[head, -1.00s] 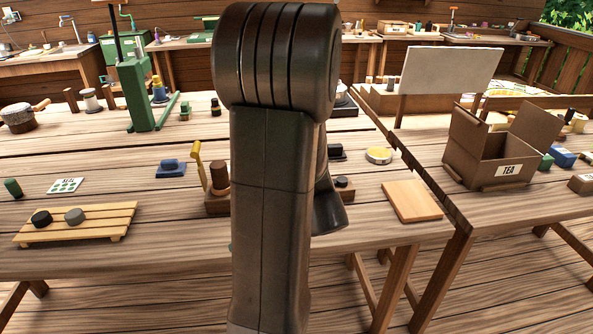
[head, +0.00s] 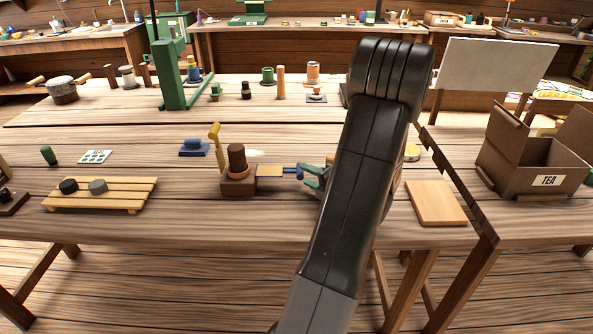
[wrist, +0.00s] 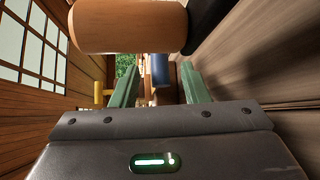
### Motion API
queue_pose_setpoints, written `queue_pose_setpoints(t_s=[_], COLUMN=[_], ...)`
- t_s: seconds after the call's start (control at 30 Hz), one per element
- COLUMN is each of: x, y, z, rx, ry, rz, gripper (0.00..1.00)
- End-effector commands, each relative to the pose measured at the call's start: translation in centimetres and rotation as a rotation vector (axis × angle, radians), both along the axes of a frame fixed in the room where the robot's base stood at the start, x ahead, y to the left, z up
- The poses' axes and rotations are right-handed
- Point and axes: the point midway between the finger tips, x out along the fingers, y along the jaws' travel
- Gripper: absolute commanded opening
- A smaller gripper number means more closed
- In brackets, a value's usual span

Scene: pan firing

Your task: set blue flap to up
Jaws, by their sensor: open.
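A small blue piece (head: 292,171), seemingly the blue flap, lies about level at the right end of a flat tan piece (head: 269,170) beside a brown block (head: 238,186). My gripper (head: 308,178) has green fingers and is open just right of the blue piece. In the wrist view a blue piece (wrist: 160,70) shows between the open fingers of my gripper (wrist: 160,78). I cannot tell whether they touch it. My arm hides what lies behind the gripper.
A yellow lever (head: 216,145) stands upright at the block's left, by a brown knob (head: 237,158). A blue block (head: 193,147) lies further left. A slatted rack (head: 100,194) is at front left, a wooden board (head: 435,203) at right. A rounded wooden piece (wrist: 128,25) fills the wrist view's top.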

Motion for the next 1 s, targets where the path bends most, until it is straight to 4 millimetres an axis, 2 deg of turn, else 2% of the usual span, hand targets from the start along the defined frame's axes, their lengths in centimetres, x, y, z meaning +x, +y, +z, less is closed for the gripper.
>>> queue_pose_setpoints(t_s=[0.1, 0.3, 0.73, 0.93, 1.0], x=[1.7, 3.6, 4.3, 4.3, 4.3], y=[1.8, 3.6, 4.2, 4.2, 4.2], z=[-0.4, -0.7, -0.9, -0.8, -0.9], rx=[-0.001, -0.001, -0.001, -0.001, -0.001], ry=[0.000, 0.000, 0.000, 0.000, 0.000], rz=[0.004, 0.002, 0.000, 0.000, 0.000], gripper=[0.41, 0.41, 0.41, 0.02, 0.00])
